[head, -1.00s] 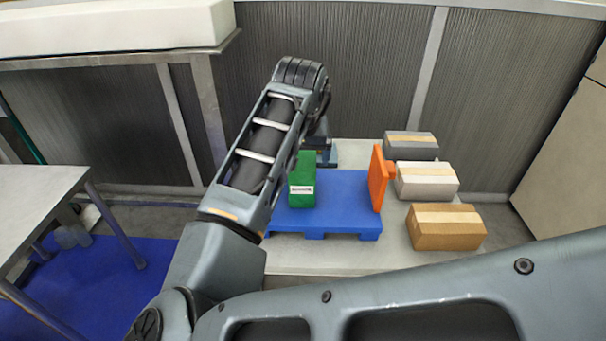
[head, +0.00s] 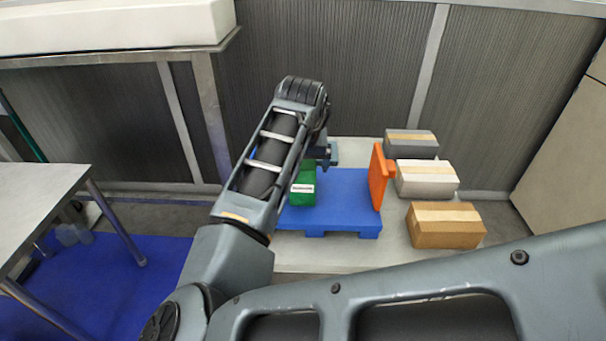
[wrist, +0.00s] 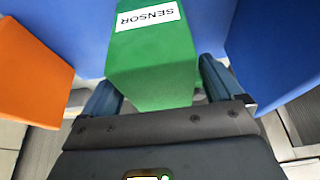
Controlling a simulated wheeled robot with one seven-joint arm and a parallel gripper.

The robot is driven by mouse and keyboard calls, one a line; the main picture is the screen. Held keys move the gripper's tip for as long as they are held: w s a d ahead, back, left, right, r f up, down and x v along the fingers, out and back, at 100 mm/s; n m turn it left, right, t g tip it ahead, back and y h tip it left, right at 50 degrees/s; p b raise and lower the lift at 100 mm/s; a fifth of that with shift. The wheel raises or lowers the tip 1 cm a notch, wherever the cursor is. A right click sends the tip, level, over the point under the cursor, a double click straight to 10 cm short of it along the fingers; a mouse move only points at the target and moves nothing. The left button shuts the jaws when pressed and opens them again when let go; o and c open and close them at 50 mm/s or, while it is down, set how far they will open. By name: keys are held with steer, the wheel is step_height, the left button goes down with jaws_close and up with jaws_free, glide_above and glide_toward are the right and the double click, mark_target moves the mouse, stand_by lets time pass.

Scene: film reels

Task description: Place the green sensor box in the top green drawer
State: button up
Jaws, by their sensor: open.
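The green sensor box (head: 303,193) stands on the left part of a blue platform (head: 345,200) in the head view, partly covered by my arm. In the wrist view the box (wrist: 152,62) is close up, with its white SENSOR label upside down. My gripper (wrist: 158,88) is open, with one finger on each side of the near end of the box. I cannot tell whether either finger touches it. In the head view my gripper (head: 327,156) is mostly hidden behind my arm at the box's far side. No green drawer is in view.
An orange block (head: 379,178) stands at the platform's right edge. Grey (head: 411,147), white (head: 427,182) and brown (head: 445,228) cartons stand farther right. A grey-topped table (head: 35,205) is at the left. A ribbed wall (head: 350,60) closes off the back.

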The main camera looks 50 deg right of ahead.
stand_by(0.3)
steer(key=c, duration=1.3)
steer(key=shift+r, duration=0.2)
